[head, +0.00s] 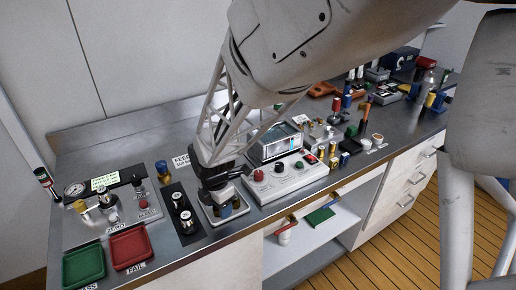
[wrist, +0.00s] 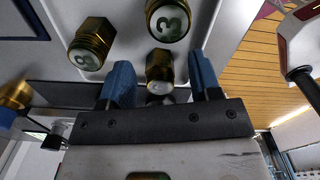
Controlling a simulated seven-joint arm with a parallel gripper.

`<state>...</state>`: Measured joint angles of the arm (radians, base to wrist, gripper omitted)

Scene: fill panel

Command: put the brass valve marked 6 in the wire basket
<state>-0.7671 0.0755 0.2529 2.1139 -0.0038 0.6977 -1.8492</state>
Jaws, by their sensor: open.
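My gripper (head: 226,208) points down at a pale tray (head: 208,213) near the front edge of the bench. In the wrist view my gripper (wrist: 162,76) is open, its two blue fingers apart. A brass valve (wrist: 159,65) stands between the fingers, with a gap on each side; its number cannot be read. Another brass valve (wrist: 167,18) beyond it is marked 3. A third brass valve (wrist: 91,43) at upper left has a mark like 8 or 6; I cannot tell which. My gripper hides most of the tray in the head view. I cannot make out the wire basket.
A grey control box (head: 286,180) with knobs stands right of the tray. Green (head: 84,264) and red (head: 131,247) bins sit at front left. Bottles and small parts crowd the right.

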